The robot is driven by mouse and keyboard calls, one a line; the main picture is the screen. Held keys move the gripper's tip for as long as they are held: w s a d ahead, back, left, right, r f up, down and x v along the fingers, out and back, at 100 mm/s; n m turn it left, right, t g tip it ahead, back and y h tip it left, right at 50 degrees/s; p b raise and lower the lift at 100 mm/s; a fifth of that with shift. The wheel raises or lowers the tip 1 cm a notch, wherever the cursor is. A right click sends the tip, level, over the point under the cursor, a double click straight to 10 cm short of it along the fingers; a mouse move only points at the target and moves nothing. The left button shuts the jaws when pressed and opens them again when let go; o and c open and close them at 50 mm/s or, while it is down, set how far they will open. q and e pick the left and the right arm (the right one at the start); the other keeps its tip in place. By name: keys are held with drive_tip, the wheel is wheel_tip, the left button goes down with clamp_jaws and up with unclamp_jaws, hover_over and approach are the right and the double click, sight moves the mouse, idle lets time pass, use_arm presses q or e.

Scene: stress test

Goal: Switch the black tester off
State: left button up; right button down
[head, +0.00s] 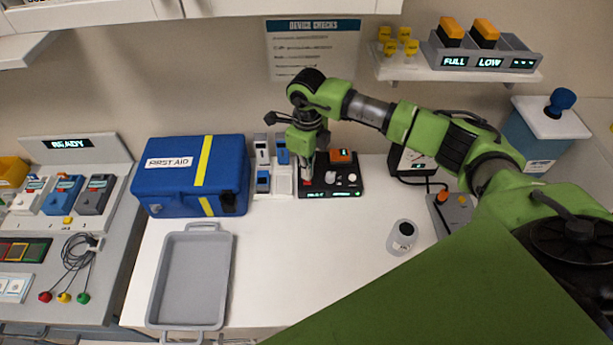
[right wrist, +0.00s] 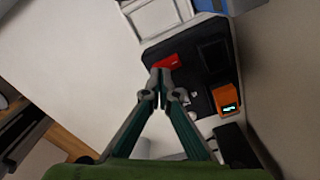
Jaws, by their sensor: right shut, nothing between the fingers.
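The black tester (head: 355,178) stands at the back of the white bench, with an orange block (head: 341,156), pale knobs and lit green displays on its front edge. In the right wrist view the tester (right wrist: 189,72) shows a red switch (right wrist: 168,61) near one edge and the orange block (right wrist: 226,100) with a lit display. My right gripper (head: 307,180) points down over the tester's left part. In the right wrist view its fingertips (right wrist: 160,76) are together and empty, right at the red switch; I cannot tell whether they touch it. My left gripper is out of view.
A blue first aid box (head: 170,185) and a pale rack (head: 282,187) stand left of the tester. A gauge (head: 413,160) stands to its right. A grey tray (head: 228,270) and a small bottle (head: 402,237) are nearer. The bench middle is clear.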

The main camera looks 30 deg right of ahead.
drive_tip(key=shift+f+b, duration=0.95)
drive_tip(key=shift+f, duration=0.2)
idle(0.4)
drive_tip(key=shift+s, duration=0.1)
drive_tip(key=shift+r+p, duration=0.75)
drive_tip(key=shift+r, duration=0.45)
drive_tip(key=shift+r+p, duration=1.25)
drive_tip(key=shift+r, duration=1.1)
